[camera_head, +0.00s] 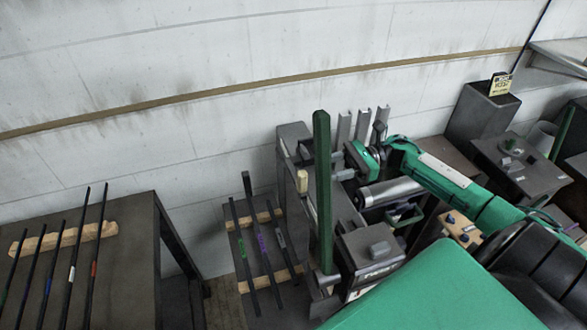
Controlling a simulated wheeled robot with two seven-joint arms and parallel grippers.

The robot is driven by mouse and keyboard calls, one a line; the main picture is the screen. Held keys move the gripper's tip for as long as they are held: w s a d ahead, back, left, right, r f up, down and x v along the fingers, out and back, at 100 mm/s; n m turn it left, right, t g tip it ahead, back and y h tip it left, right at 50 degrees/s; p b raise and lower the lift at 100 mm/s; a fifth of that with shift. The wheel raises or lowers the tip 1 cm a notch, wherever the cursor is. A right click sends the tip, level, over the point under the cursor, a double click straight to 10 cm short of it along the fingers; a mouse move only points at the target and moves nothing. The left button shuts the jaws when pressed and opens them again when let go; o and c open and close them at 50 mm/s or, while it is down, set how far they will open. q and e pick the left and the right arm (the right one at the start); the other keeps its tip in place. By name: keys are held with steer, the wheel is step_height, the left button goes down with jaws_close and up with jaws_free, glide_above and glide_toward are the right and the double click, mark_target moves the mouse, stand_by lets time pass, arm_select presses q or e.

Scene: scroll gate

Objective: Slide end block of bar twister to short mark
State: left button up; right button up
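The bar twister (372,252) is the dark grey machine in the middle of the head view, with a box-like housing at its near end. A silver cylinder (390,191) lies along it. A grey upright block (293,135) stands at its far left end; I cannot tell for sure whether this is the end block. The short mark cannot be made out. My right arm reaches in from the right, and its gripper (345,174) is over the machine beside the silver cylinder. Its fingers are too small and covered to read. My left gripper is not in view.
A tall green post (323,190) rises in front of the machine. A small rack (258,222) with dark bars stands left of it. A table (135,245) with several bars is at far left. A grey cabinet (480,112) stands at the right, against the white wall.

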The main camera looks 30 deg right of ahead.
mark_target(298, 176)
steer(key=x, duration=0.1)
steer(key=p+x, duration=0.1)
steer(key=x, duration=0.2)
steer(key=shift+w+a+r+p, duration=0.1)
steer(key=shift+w+r+p, duration=0.1)
steer(key=shift+r+p, duration=0.2)
steer(key=p+x, duration=0.1)
steer(key=x, duration=0.2)
steer(key=shift+a+f+p, duration=0.2)
steer(key=shift+a+p, duration=0.2)
steer(key=shift+w+a+f, duration=0.1)
steer(key=shift+a, duration=0.2)
steer(key=shift+a+f, duration=0.1)
steer(key=shift+a, duration=0.2)
steer(key=shift+w, duration=0.1)
steer(key=c, duration=0.8)
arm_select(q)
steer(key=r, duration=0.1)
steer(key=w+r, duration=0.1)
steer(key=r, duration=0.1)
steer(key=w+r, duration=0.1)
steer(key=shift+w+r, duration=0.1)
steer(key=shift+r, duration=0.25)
arm_select(e)
jaws_close()
